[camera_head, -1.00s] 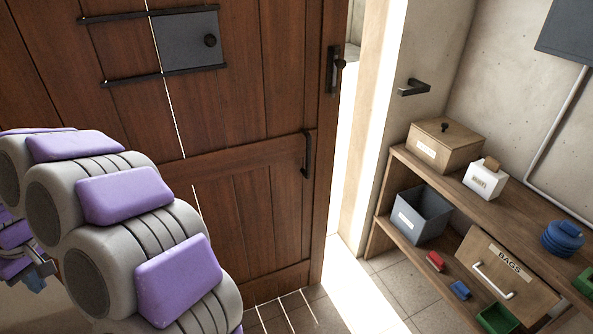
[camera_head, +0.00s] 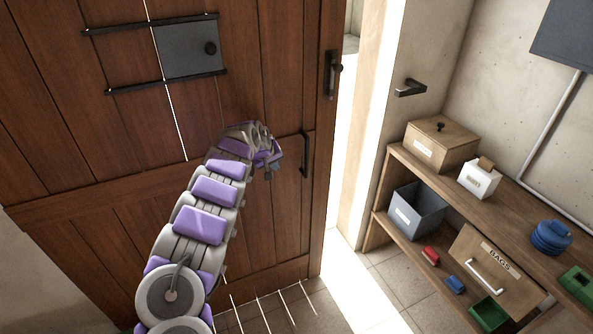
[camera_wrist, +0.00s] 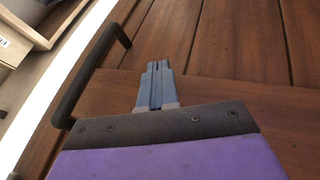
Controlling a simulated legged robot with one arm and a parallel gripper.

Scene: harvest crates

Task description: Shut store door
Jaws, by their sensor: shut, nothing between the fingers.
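The store door (camera_head: 110,140) is brown planks and stands ajar, with a bright strip of light between its right edge and the frame (camera_head: 370,120). A black pull handle (camera_head: 306,155) is fixed near its right edge, and a latch plate (camera_head: 332,75) sits above. My gripper (camera_head: 270,172) is shut and empty in front of the door, just left of the pull handle. In the wrist view my closed blue-grey fingers (camera_wrist: 158,72) point at the door planks (camera_wrist: 235,40), with the handle (camera_wrist: 90,75) to their left. I cannot tell whether the fingertips touch the door.
A black catch (camera_head: 410,88) juts from the wall. Tiled floor (camera_head: 385,290) is clear before the gap.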

